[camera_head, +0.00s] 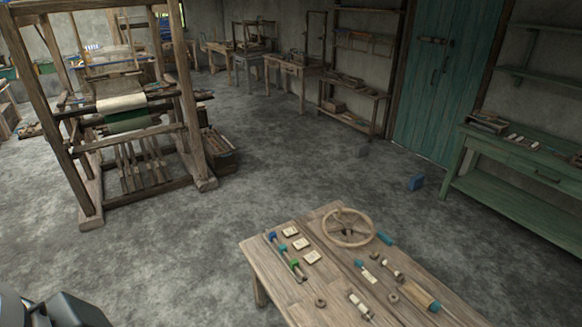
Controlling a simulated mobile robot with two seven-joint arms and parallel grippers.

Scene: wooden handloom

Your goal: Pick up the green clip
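A small green piece (295,264), which looks like the green clip, sits on a thin rod near the left edge of the wooden table (262,266). A blue piece (271,236) sits further back along the same rod. Pale square cards (301,243) lie just right of the rod. A dark part of my own body shows in the lower left corner, well apart from the table. No fingertips of my left or right gripper show.
A wooden ring (348,228) and several spools (359,301) lie on the table. The wooden loom (190,95) stands at the back left. The floor left of the table is clear.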

